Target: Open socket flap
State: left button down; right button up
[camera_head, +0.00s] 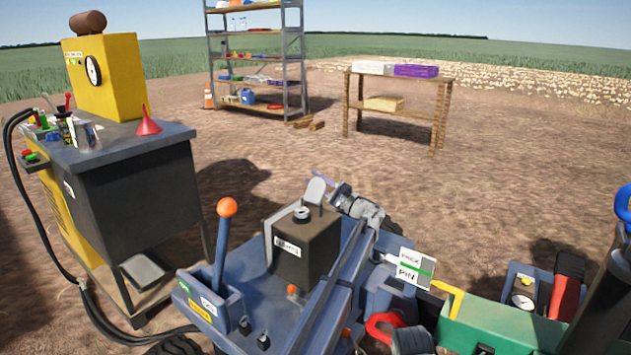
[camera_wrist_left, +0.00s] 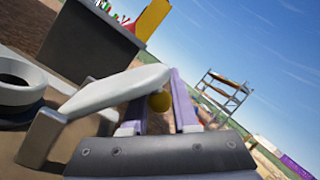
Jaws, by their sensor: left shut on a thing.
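The socket is a dark box (camera_head: 306,246) with a white label and a round ring on top, standing on the blue machine deck. Its pale grey flap (camera_head: 316,190) stands raised and tilted above the box's top. In the left wrist view the flap (camera_wrist_left: 105,95) slants up from its mount beside the ring (camera_wrist_left: 20,88) to my fingers. My left gripper (camera_head: 338,192) is at the flap's upper end. In the wrist view its two purple fingers (camera_wrist_left: 158,88) are shut on the flap, which partly hides the left finger. My right gripper does not show.
An orange-knobbed lever (camera_head: 227,208) rises left of the box. A yellow and black pump cart (camera_head: 130,190) with a hose stands at left. Shelf (camera_head: 255,55) and wooden table (camera_head: 400,105) stand behind.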

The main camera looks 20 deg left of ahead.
aim_at(316, 179)
pick_arm(q)
jog(key=n+p, duration=0.1)
jog(key=s+r+n+g, duration=0.1)
jog(key=n, duration=0.1)
jog(key=shift+a+r+p, duration=0.2)
jog(key=shift+r+p, duration=0.05)
jog(key=shift+p, duration=0.15)
jog(key=n, duration=0.1)
jog(key=s+n+g, duration=0.1)
jog(key=n+p, duration=0.1)
jog(key=shift+s+a+r+g+y, duration=0.2)
jog(key=shift+r+g+y, duration=0.05)
jog(key=shift+g+y, duration=0.05)
jog(key=c, duration=1)
grip_release()
jog(key=shift+o, duration=0.2)
